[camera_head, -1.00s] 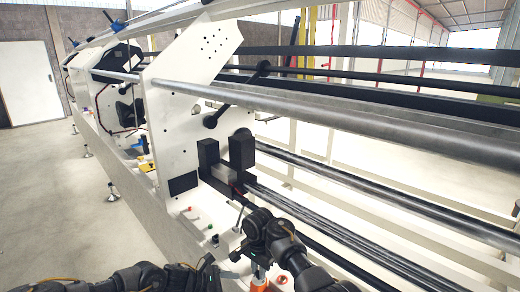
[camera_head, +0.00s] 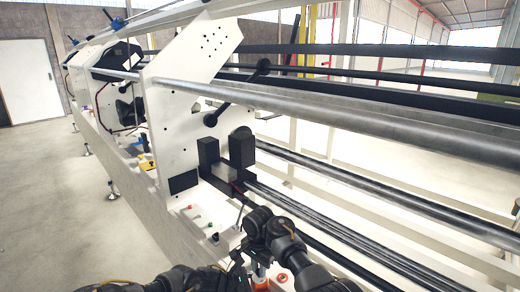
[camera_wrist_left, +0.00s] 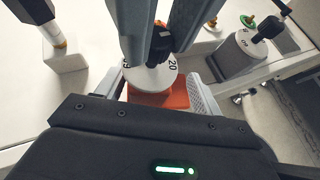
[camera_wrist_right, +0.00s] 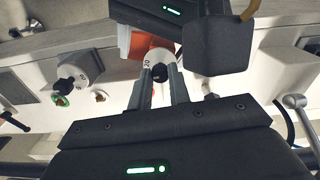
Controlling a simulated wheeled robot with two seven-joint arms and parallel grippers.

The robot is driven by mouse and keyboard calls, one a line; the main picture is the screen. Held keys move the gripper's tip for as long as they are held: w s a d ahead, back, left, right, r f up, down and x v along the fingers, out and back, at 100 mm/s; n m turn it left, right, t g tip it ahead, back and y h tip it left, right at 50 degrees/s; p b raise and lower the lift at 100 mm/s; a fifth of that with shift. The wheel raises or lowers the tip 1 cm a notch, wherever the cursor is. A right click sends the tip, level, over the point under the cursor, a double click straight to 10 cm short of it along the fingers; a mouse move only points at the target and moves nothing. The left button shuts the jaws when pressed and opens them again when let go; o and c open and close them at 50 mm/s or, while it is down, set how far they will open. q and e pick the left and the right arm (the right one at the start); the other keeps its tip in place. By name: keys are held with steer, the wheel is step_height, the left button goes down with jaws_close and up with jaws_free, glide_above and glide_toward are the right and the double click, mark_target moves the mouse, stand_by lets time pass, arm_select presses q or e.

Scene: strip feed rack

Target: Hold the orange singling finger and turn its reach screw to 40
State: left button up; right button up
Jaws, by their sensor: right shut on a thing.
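The orange singling finger (camera_wrist_left: 150,98) is a block under a white dial (camera_wrist_left: 150,76). A 20 shows on the dial; its other mark is hard to read. In the right wrist view the dial (camera_wrist_right: 157,56) has a dark knob (camera_wrist_right: 160,73) in front. My right gripper (camera_wrist_right: 160,82) is shut on this knob from above. My left gripper (camera_wrist_left: 160,92) has its fingers on either side of the orange block, apart; any contact is unclear. In the head view the right gripper (camera_head: 260,268) hides most of the dial, and only a little orange (camera_head: 262,284) shows.
A second white dial with a black knob (camera_wrist_right: 80,70) stands beside the work spot. Long metal rails (camera_head: 330,115) run to the right. Both grippers are crowded close together.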

arm_select(q)
steer(key=shift+s+f, duration=0.1)
steer(key=shift+f, duration=0.05)
steer(key=c, duration=0.4)
steer(key=shift+s, duration=0.1)
steer(key=shift+c, duration=0.2)
steer(key=shift+s+f, duration=0.15)
arm_select(e)
steer(key=shift+w+r, duration=0.1)
arm_select(q)
steer(key=shift+c, duration=0.7)
arm_select(e)
steer(key=o, duration=0.5)
steer(key=shift+a, duration=0.1)
arm_select(q)
steer(key=shift+c, duration=1.3)
arm_select(e)
steer(key=shift+o, duration=0.8)
